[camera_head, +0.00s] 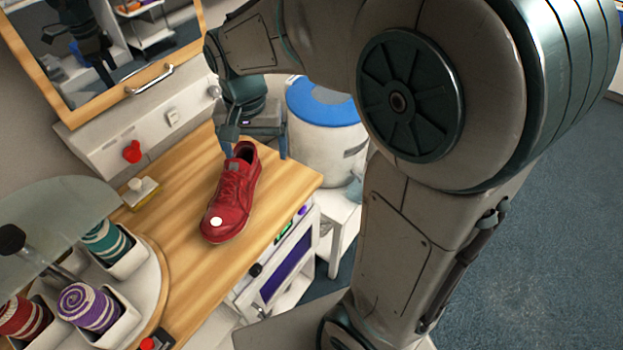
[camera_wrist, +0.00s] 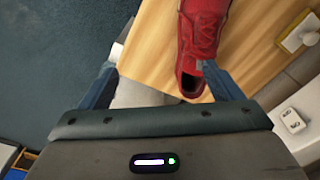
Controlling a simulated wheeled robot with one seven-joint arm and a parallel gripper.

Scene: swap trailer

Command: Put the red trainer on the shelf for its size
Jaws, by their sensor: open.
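The red trainer (camera_head: 233,195) lies sole down on the wooden worktop, with its toe towards the front and a white round spot on the toe. It also shows in the wrist view (camera_wrist: 204,35), where its heel opening faces my gripper. My gripper (camera_head: 255,150) is above the heel end of the trainer, with its fingers pointing down. In the wrist view my gripper (camera_wrist: 165,78) is open, with the fingers wide apart and the trainer's heel beside the right finger. I cannot tell whether that finger touches the shoe. No size label is readable.
A round rack with striped rolls (camera_head: 90,308) stands at the left of the worktop (camera_head: 185,235). A yellow-based block (camera_head: 140,193) lies near the wall panel with a red knob (camera_head: 132,152). A white bin with a blue lid (camera_head: 325,130) stands behind. Shelving shows in the mirror.

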